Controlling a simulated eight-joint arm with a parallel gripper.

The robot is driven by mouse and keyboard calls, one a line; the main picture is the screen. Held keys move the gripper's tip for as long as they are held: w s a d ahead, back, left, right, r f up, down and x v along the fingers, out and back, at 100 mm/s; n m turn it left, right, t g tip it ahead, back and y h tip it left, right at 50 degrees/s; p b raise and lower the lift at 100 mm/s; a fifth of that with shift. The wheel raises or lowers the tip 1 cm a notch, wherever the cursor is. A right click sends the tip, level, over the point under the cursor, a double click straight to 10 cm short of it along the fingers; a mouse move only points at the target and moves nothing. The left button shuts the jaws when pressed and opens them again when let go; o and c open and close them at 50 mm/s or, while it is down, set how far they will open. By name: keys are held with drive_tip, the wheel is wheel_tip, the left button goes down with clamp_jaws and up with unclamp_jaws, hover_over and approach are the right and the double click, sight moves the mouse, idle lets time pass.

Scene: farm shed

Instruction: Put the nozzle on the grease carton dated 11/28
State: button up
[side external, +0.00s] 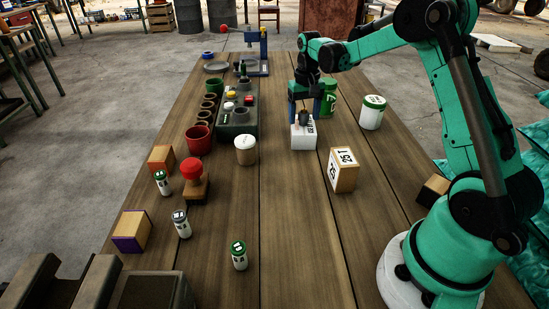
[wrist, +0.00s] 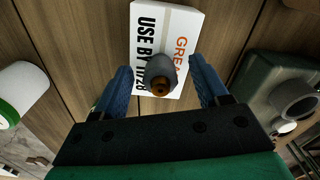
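The grease carton (side external: 303,137) is a white box on the table's middle, below my gripper.
A lettered box (side external: 343,170) stands nearer the front right. Green-and-white cans (side external: 372,112) (side external: 327,98) stand right of the carton. A cream lidded cup (side external: 246,150), red cup (side external: 199,139) and dark green tray (side external: 237,132) are to the left.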

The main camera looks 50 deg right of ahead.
sight(304, 110)
wheel_tip(304, 110, up, 12)
drive_tip(key=s+a+f+n+t, duration=0.1)
drive_tip(key=s+a+n+t, duration=0.2)
drive_tip(key=s+a, duration=0.3)
drive_tip(key=s+a+f+n+t, duration=0.2)
drive_tip(key=s+a+n+t, duration=0.1)
drive_tip(key=a, duration=0.8)
drive_tip(key=s+t, duration=0.1)
drive_tip(key=s, duration=0.1)
drive_tip(key=shift+s+a+f, duration=0.25)
drive_tip(key=shift+s+a, duration=0.05)
drive_tip(key=shift+s, duration=0.05)
